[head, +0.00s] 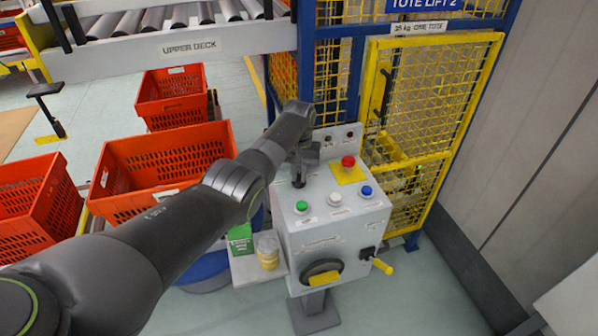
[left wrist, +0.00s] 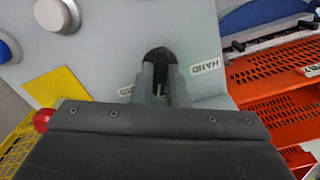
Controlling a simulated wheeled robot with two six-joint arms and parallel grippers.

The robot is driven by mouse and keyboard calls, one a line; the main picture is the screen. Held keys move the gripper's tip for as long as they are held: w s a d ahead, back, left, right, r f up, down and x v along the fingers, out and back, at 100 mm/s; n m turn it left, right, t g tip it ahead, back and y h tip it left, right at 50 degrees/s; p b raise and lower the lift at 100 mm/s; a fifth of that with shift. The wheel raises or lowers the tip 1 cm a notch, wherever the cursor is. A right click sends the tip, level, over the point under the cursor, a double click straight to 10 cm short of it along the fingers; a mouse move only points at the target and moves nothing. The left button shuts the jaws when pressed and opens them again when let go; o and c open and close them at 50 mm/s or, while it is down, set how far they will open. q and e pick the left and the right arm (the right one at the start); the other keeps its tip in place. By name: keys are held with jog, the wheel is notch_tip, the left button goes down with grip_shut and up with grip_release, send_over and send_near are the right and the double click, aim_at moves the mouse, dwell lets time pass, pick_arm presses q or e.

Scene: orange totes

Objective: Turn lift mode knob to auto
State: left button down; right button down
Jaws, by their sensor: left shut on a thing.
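The lift mode knob (left wrist: 158,54) is a black knob on the grey sloped top of the control box (head: 325,240). In the left wrist view a "HAND" label (left wrist: 207,66) is to its right. Another label (left wrist: 130,90), partly hidden, is at its lower left and ends in what looks like "TO". My left gripper (left wrist: 160,75) is shut on the knob, its fingers on either side. In the head view my left gripper (head: 299,172) reaches down to the top left of the box and covers most of the knob. Which way the knob points is unclear. My right gripper is not seen.
Near the knob are a green button (head: 302,206), a white button (head: 335,199), a blue button (head: 366,191) and a red emergency stop (head: 348,162). Orange totes (head: 165,160) stand left; a yellow mesh gate (head: 430,100) is behind.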

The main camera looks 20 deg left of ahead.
aim_at(299, 176)
pick_arm(q)
jog(key=shift+r+m, duration=0.1)
jog(key=shift+m, duration=1.8)
jog(key=shift+w, duration=0.1)
jog(key=c, duration=1.4)
grip_release()
jog(key=shift+c, duration=0.2)
jog(key=shift+r+p, duration=0.3)
jog(key=shift+r, duration=0.15)
notch_tip(299, 176, up, 16)
jog(key=b, duration=0.1)
jog(key=shift+r+b, duration=0.25)
jog(key=shift+b, duration=0.1)
